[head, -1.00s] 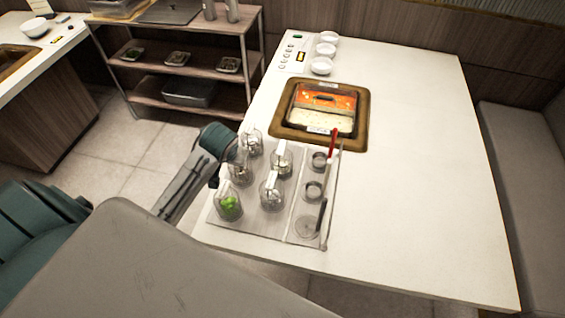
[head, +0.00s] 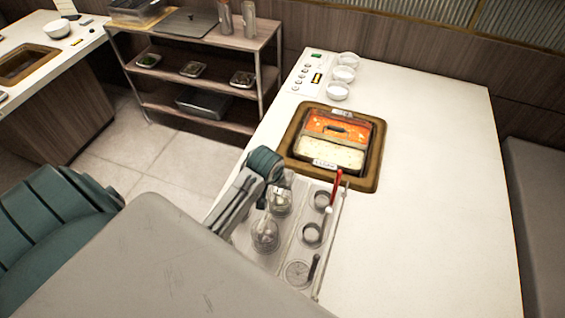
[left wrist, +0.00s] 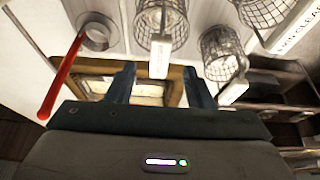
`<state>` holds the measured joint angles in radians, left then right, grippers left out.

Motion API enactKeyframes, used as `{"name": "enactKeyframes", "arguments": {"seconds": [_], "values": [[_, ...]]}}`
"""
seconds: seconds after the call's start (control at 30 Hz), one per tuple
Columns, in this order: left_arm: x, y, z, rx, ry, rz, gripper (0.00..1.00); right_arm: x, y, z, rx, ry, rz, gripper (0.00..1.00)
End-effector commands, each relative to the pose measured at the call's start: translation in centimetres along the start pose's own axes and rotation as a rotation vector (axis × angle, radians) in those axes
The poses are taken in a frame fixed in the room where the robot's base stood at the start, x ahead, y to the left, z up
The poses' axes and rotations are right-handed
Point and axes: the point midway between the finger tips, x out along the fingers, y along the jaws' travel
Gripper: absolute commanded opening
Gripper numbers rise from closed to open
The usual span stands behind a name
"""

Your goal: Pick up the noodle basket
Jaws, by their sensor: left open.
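Wire noodle baskets stand on a tray (head: 285,262) at the table's near left corner. Two show in the head view, a rear one (head: 279,201) and a front one (head: 265,236); my left arm and body hide the others. The left wrist view shows baskets at the top middle (left wrist: 158,18), right (left wrist: 221,52) and top right (left wrist: 266,12), with white label-like handles on some. My left gripper (left wrist: 159,82) is open and empty, its fingers apart from the baskets. In the head view its fingers are hard to make out by the tray's rear edge. My right gripper is not in view.
White bowls (head: 337,91) stand farther back. The table's right side (head: 430,200) is clear.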

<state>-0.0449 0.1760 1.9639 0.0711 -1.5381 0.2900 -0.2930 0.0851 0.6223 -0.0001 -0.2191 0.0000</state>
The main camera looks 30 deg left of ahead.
Motion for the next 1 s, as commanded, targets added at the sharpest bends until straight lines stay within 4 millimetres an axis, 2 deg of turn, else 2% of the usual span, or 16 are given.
{"name": "enactKeyframes", "arguments": {"seconds": [0.1,0.2,0.37,0.5,0.6,0.73,0.97,1.0], "values": [[1.3,0.0,-0.1,0.000,-0.001,0.000,0.47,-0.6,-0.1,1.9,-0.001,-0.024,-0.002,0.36],[1.9,0.0,-0.1,0.001,0.000,-0.001,0.47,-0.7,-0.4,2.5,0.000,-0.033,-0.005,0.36],[2.9,0.0,-0.2,0.001,-0.002,0.000,0.47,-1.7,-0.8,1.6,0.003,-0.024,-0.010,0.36],[4.7,0.1,-0.2,0.000,-0.003,0.000,0.47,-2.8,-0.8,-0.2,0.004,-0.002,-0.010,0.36],[6.0,0.1,-0.2,0.000,0.000,0.000,0.47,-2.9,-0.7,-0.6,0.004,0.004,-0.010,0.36],[6.9,0.1,-0.1,0.000,0.001,0.000,0.47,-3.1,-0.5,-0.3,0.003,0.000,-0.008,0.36],[7.1,0.1,-0.1,0.000,0.002,0.000,0.47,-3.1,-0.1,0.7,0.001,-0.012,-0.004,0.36],[7.1,0.1,-0.1,0.000,0.002,0.000,0.41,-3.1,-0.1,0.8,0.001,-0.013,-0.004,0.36]]}}
